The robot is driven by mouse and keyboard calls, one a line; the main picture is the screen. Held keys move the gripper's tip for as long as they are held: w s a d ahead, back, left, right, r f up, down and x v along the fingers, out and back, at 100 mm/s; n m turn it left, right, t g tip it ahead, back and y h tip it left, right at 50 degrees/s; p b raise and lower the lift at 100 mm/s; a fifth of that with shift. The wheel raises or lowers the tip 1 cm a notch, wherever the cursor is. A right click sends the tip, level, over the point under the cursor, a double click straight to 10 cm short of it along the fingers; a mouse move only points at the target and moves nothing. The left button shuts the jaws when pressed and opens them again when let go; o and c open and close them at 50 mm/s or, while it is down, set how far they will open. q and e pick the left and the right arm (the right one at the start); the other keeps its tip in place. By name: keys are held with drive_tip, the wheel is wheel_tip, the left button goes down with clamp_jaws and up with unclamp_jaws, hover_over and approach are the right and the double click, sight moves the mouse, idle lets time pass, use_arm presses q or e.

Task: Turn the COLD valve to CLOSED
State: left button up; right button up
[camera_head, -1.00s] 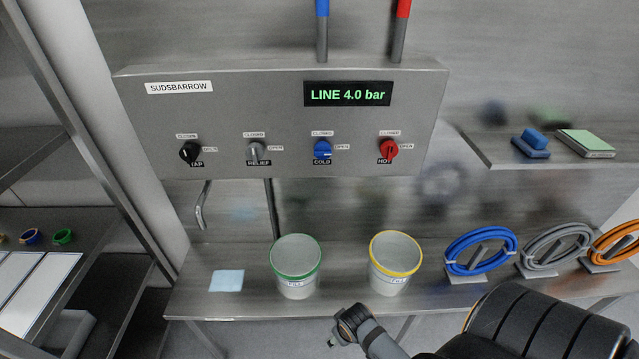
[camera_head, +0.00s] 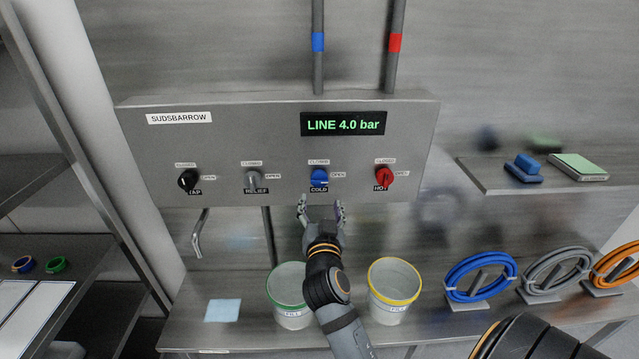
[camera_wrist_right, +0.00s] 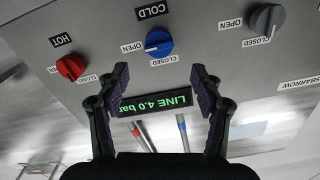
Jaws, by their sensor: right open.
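The blue COLD knob (camera_head: 319,178) is on the grey panel, between the grey RELIEF knob and the red HOT knob. Its white pointer line lies sideways, toward the OPEN label on its right; the CLOSED label is above it. My right gripper (camera_head: 320,203) is open and empty just below the knob in the head view, its fingers pointing at the panel. In the wrist view, turned upside down, the COLD knob (camera_wrist_right: 159,42) lies beyond the gap between the open fingers (camera_wrist_right: 158,75), apart from them. My left gripper is not in view.
The red HOT knob (camera_head: 384,177) and grey RELIEF knob (camera_head: 253,180) flank the COLD knob. The black TAP knob (camera_head: 188,180) is farther left. The display (camera_head: 343,123) reads LINE 4.0 bar. A green-rimmed bucket (camera_head: 288,312) and yellow-rimmed bucket (camera_head: 395,287) stand below on the bench.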

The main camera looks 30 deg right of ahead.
sight(319, 181)
drive_tip(key=p+x, duration=0.1)
drive_tip(key=x, duration=0.9)
drive_tip(key=shift+d+p, duration=0.15)
drive_tip(key=shift+p, duration=0.15)
drive_tip(key=shift+s, duration=0.1)
drive_tip(key=c, duration=1.1)
drive_tip(key=shift+c, duration=0.2)
